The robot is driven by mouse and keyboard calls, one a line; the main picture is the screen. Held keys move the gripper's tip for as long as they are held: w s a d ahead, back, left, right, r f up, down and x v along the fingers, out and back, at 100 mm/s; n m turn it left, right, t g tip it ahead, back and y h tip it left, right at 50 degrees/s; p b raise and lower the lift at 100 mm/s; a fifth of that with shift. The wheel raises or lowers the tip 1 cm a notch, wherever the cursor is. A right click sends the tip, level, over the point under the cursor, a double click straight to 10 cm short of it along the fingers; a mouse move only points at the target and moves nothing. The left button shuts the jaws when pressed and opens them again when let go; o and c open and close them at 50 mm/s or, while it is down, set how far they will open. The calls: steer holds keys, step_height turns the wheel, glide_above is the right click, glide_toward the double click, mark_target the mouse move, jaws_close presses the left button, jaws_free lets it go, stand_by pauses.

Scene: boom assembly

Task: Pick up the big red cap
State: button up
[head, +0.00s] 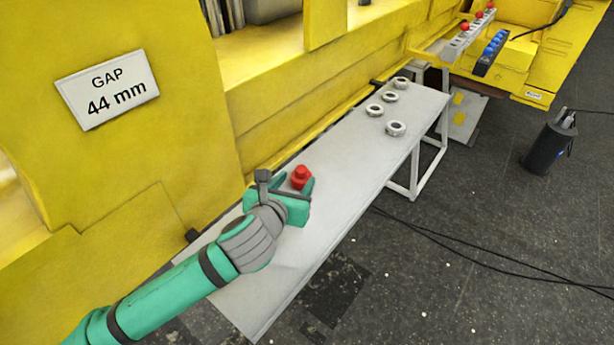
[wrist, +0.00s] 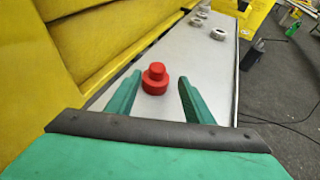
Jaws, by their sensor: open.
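The big red cap (head: 301,176) has a wide base with a narrower top and stands upright on the grey bench (head: 345,160). In the wrist view the cap (wrist: 155,79) sits just ahead of my gripper and between the lines of its two fingers. My gripper (head: 284,188) is green and open, and its fingers (wrist: 158,95) are on either side of the cap. The wrist view shows a gap on both sides, wider to the right. Nothing is held. In the head view the gripper partly hides the cap's lower part.
Several metal rings (head: 395,128) lie at the bench's far end. A yellow machine wall (head: 285,115) runs along the bench's left side. Smaller red caps (head: 465,26) and blue pieces (head: 490,52) are on a far yellow structure. A dark canister (head: 549,148) and cables are on the floor.

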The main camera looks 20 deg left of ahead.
mark_target(299, 173)
steer(key=shift+w+a+f, duration=0.1)
steer(key=shift+w+f, duration=0.15)
steer(key=shift+w, duration=0.3)
steer(key=shift+w+a+f, duration=0.2)
steer(key=shift+w+a, duration=0.1)
steer(key=shift+a, duration=0.2)
steer(key=shift+w+f, duration=0.1)
steer(key=shift+w, duration=0.1)
steer(key=x, duration=0.4)
steer(key=shift+w+d, duration=0.3)
steer(key=shift+w, duration=0.15)
jaws_close()
